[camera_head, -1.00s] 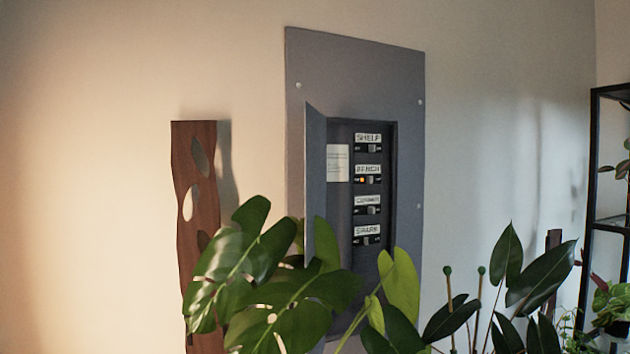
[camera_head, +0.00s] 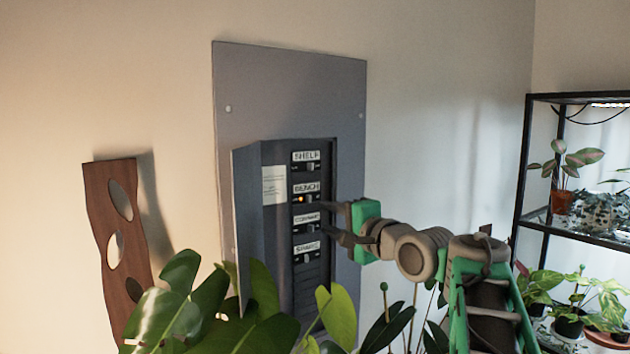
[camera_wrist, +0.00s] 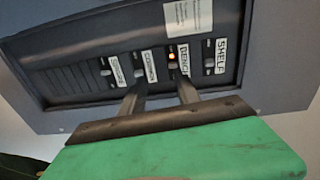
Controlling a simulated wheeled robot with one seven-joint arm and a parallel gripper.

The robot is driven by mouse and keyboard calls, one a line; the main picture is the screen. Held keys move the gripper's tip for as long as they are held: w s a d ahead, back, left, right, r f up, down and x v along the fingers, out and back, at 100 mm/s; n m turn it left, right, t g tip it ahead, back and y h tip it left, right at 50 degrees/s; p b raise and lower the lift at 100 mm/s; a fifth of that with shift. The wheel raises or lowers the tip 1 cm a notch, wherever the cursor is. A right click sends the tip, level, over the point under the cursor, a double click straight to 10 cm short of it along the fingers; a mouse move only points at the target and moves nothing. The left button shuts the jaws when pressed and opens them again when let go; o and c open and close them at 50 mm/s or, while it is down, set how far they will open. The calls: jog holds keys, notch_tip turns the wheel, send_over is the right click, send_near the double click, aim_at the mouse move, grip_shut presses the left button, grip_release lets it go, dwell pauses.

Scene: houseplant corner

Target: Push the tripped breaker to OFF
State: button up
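The breaker panel (camera_head: 225,75) is a grey wall box with its door open to the left. Its rows of black switches have white labels: SHELF, BENCH, a hard-to-read third and SPARE. The BENCH breaker (camera_head: 310,198) has a small orange light lit beside its toggle; the light also shows in the wrist view (camera_wrist: 172,56). The exact toggle position is too small to tell. My gripper (camera_head: 328,221) is at the right side of the panel opening. In the wrist view its two dark fingers (camera_wrist: 162,88) are apart with nothing between them, near the BENCH and third rows. Contact cannot be told.
The open door (camera_head: 247,210) stands out left of the switches. Large plant leaves (camera_head: 190,310) rise below the panel. A brown wooden board with holes (camera_head: 105,225) is at the left. A black shelf with plants (camera_head: 522,160) stands at the right. The wall between panel and shelf is clear.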

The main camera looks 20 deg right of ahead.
aim_at(310, 200)
jog(key=shift+m+t, duration=0.3)
jog(key=w+p, duration=0.1)
jog(key=w, duration=0.1)
jog(key=w+r, duration=0.1)
jog(key=w, duration=0.1)
jog(key=w+r+p, duration=0.1)
jog(key=w, duration=0.1)
jog(key=shift+w+a+r+p, duration=0.15)
jog(key=shift+w+a+p, duration=0.2)
jog(key=shift+w+a, duration=0.1)
jog(key=shift+w, duration=0.25)
grip_shut()
